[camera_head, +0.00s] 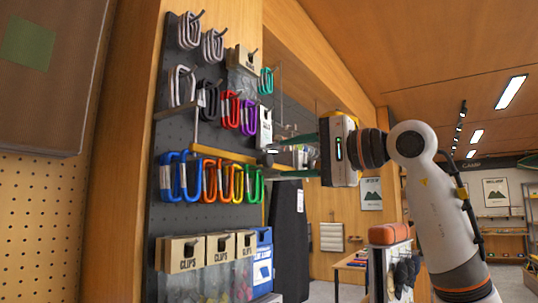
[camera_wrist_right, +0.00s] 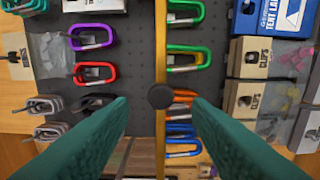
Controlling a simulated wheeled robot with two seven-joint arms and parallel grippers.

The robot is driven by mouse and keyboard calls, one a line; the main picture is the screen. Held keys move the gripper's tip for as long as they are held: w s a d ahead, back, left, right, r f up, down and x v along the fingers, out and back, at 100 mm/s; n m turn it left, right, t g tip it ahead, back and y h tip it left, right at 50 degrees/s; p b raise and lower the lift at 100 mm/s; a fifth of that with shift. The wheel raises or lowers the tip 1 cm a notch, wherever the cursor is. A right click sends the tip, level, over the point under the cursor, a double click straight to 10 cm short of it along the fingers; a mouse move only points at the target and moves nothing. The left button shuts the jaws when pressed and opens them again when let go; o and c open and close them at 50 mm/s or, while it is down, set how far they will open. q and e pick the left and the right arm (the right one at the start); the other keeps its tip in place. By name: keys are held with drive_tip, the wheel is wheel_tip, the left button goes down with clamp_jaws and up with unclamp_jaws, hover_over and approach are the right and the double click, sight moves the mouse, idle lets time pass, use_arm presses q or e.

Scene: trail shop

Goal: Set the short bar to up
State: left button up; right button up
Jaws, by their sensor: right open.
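A brass-coloured bar (camera_head: 228,156) lies roughly level across the dark pegboard, between the upper and lower rows of carabiners. In the right wrist view the bar (camera_wrist_right: 161,45) runs from top to bottom through the middle, with a dark round knob (camera_wrist_right: 161,96) on it. My right gripper (camera_head: 288,157) is at the pegboard's right side, its green fingers pointing left. In the right wrist view its fingers (camera_wrist_right: 160,100) are apart, one on each side of the bar and knob. Contact cannot be told. My left gripper is not in view.
Carabiners hang above the bar, including a purple one (camera_head: 249,117), and below it, including a blue one (camera_head: 180,176). Boxes of clips (camera_head: 184,254) hang lower on the pegboard (camera_head: 172,219). An orange wooden beam (camera_head: 325,70) crosses overhead. Open shop space lies behind my right arm.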

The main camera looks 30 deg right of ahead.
sight(270, 160)
drive_tip(key=x, duration=0.4)
drive_tip(key=shift+w+a+p, duration=0.1)
drive_tip(key=shift+w+p, duration=0.15)
drive_tip(key=shift+p, duration=0.1)
drive_tip(key=shift+w+a, duration=0.2)
drive_tip(key=shift+w, duration=0.3)
drive_tip(key=shift+w+f, duration=0.1)
drive_tip(key=shift+w, duration=0.05)
drive_tip(key=shift+a, duration=0.1)
clamp_jaws()
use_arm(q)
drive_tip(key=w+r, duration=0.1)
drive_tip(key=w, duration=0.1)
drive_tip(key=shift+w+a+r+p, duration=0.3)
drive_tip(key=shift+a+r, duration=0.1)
